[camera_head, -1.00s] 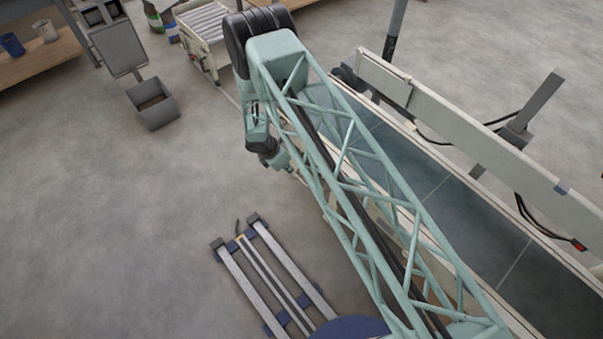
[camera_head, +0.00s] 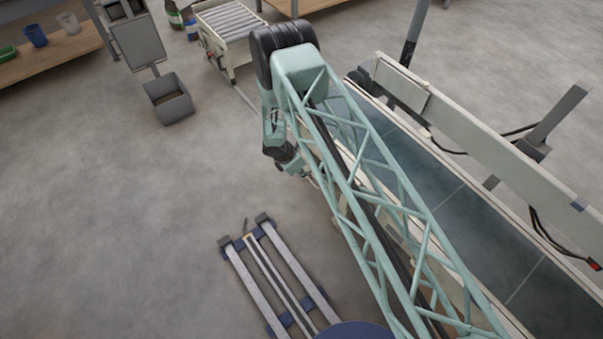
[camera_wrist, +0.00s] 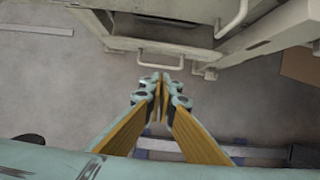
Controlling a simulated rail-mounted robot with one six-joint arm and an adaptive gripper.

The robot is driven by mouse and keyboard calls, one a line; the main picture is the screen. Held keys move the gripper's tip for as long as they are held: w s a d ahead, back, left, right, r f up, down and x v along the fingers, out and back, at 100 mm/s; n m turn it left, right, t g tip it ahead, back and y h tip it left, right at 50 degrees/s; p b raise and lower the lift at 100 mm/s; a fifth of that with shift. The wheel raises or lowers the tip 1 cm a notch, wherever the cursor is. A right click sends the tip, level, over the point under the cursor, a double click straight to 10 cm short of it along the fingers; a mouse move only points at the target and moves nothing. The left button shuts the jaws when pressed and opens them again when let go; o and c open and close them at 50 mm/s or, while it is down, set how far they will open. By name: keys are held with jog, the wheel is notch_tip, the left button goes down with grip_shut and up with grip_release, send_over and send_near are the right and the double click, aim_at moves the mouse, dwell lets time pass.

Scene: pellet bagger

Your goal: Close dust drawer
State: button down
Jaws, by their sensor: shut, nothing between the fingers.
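In the wrist view, a pale machine front fills the top, with a dark recess (camera_wrist: 165,25) in it. A pale drawer-like front (camera_wrist: 185,47) runs below the recess and carries a bar handle (camera_wrist: 162,66). I take this as the dust drawer; how far it stands out I cannot tell. My gripper (camera_wrist: 160,78) is shut and empty, its fingertips just below the handle in the picture; whether they touch it I cannot tell.
A second handle (camera_wrist: 236,20) is at the upper right of the wrist view. In the head view, a long conveyor (camera_head: 455,215) runs at right, a railed floor frame (camera_head: 268,268) lies below, and a grey bin (camera_head: 170,102) stands upper left. Open floor is at left.

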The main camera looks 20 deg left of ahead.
jog(key=w+d+f+b, duration=0.2)
jog(key=w+d+f, duration=0.1)
jog(key=w+f, duration=0.2)
jog(key=shift+d+f, duration=0.3)
jog(key=shift+f, duration=0.15)
jog(key=shift+w, duration=0.1)
jog(key=shift+d, duration=0.1)
